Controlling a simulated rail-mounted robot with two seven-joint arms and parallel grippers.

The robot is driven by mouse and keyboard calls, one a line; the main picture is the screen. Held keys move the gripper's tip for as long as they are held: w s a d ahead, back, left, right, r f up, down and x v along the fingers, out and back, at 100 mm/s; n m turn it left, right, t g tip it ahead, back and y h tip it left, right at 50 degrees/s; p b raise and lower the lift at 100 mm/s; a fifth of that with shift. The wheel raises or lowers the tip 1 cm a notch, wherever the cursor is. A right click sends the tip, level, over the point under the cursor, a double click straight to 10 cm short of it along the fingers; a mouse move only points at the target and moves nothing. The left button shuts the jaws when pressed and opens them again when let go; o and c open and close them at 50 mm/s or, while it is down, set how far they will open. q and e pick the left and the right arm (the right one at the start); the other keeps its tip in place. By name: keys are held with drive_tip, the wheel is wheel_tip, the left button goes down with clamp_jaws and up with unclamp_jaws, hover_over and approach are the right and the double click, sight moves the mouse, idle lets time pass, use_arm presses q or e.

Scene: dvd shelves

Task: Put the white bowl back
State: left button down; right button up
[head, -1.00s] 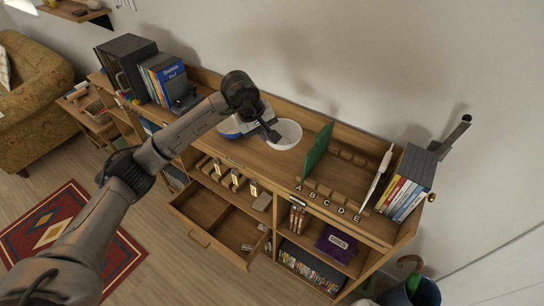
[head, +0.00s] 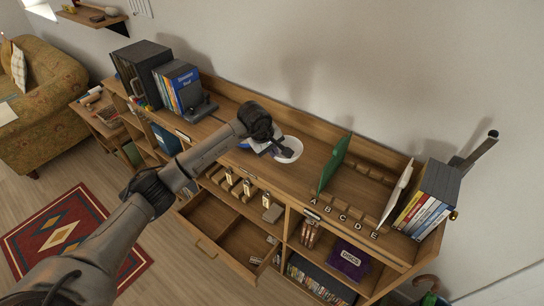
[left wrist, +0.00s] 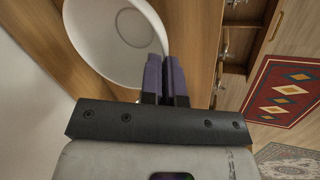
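The white bowl (head: 289,150) is over the top of the wooden shelf unit, near its middle. My left gripper (head: 272,146) reaches it from the left in the head view and hides part of it. In the left wrist view, the bowl (left wrist: 112,38) shows its inside, with its rim at the tips of my left gripper's fingers (left wrist: 165,62). The fingers are close together, with the rim between them. I cannot tell whether the bowl touches the shelf top. My right gripper is not in view.
A green divider (head: 333,164) stands right of the bowl, beside slots lettered A to E. Cases (head: 428,205) stand at the right end; binders (head: 140,72) and books stand at the left. A drawer (head: 225,232) is open below. Bare shelf top lies between bowl and divider.

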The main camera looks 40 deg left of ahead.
use_arm(q)
wheel_tip(320, 180, down, 3)
drive_tip(key=shift+p, duration=0.35)
drive_tip(key=shift+f, duration=0.15)
drive_tip(key=shift+f+b, duration=0.15)
drive_tip(key=shift+b, duration=0.15)
drive_tip(key=c, duration=1.3)
unclamp_jaws()
drive_tip(key=shift+c, duration=0.2)
